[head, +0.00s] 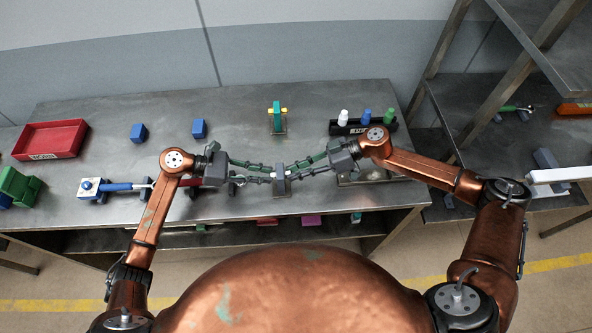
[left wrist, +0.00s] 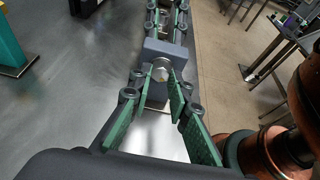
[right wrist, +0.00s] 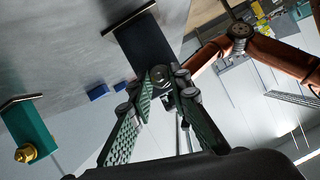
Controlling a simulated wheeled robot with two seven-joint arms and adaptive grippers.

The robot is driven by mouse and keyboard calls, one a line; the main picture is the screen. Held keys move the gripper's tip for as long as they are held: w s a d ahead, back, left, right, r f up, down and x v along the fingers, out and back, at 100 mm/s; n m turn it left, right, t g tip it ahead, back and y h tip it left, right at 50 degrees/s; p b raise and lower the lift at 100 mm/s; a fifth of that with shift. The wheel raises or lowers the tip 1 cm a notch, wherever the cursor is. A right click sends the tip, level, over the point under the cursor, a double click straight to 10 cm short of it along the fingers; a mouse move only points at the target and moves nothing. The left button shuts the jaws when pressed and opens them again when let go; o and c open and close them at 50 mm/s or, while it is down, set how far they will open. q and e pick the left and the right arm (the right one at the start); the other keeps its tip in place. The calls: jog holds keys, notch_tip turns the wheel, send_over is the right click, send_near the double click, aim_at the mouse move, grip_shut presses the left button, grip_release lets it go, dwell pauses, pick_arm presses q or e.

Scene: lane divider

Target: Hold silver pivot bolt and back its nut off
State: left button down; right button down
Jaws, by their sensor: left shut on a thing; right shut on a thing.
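A grey upright block on a plate (head: 281,187) stands near the table's front edge, with my grippers on opposite sides of it. My left gripper (head: 270,177) comes in from the left. In the left wrist view its green-padded fingers (left wrist: 162,82) are shut on a bright silver hex head, seemingly the pivot bolt (left wrist: 162,68), against the block (left wrist: 168,49). My right gripper (head: 292,172) comes in from the right. In the right wrist view its fingers (right wrist: 162,88) close on a small round dark-grey end, seemingly the nut (right wrist: 161,76). Fingers hide much of both parts.
A green-and-yellow stand (head: 276,117) is behind the block. Two blue blocks (head: 198,128) and a red tray (head: 50,139) are left. A black rack of bottles (head: 362,126) is back right. A blue-handled tool (head: 115,187) lies front left.

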jog(key=shift+s+n+t, duration=0.15)
jog(key=shift+n+t, duration=0.55)
jog(key=shift+n, duration=0.4)
jog(key=n+t, duration=0.2)
jog(key=n, duration=0.1)
jog(key=shift+s, duration=0.2)
jog(key=n+t, duration=0.2)
jog(key=n, duration=0.1)
jog(key=shift+s+f+y, duration=0.15)
jog(key=shift+y, duration=0.25)
jog(key=shift+n+t+y, duration=0.3)
jog(key=shift+n+t, duration=0.4)
jog(key=shift+n, duration=0.5)
jog(key=shift+s+a, duration=0.1)
